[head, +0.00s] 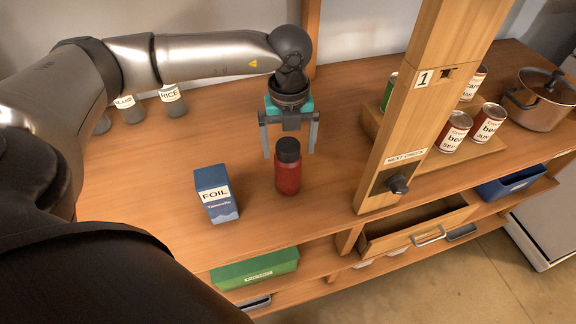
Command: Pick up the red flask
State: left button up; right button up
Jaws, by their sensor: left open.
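The red flask (288,176) with a black cap stands upright on the wooden counter, near the middle of the head view. My left gripper (289,152) points down just above and behind the flask. Its two fingers are spread wide and nothing is between them that I can tell as held. The fingertips reach about the height of the black cap, on either side of it in the picture. Whether they line up with the flask in depth is hard to tell. My right gripper is not in view.
A blue foil box (216,194) stands left of the flask. A wooden post (408,120) rises to the right. Cans (454,132) and a pot (540,101) stand farther right, jars (172,100) at the back left. A drawer (415,232) below the counter is open.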

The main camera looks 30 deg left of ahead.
pick_arm(q)
jog(key=shift+s+f, duration=0.1)
jog(key=shift+f, duration=1.75)
jog(key=shift+r, duration=0.1)
grip_shut()
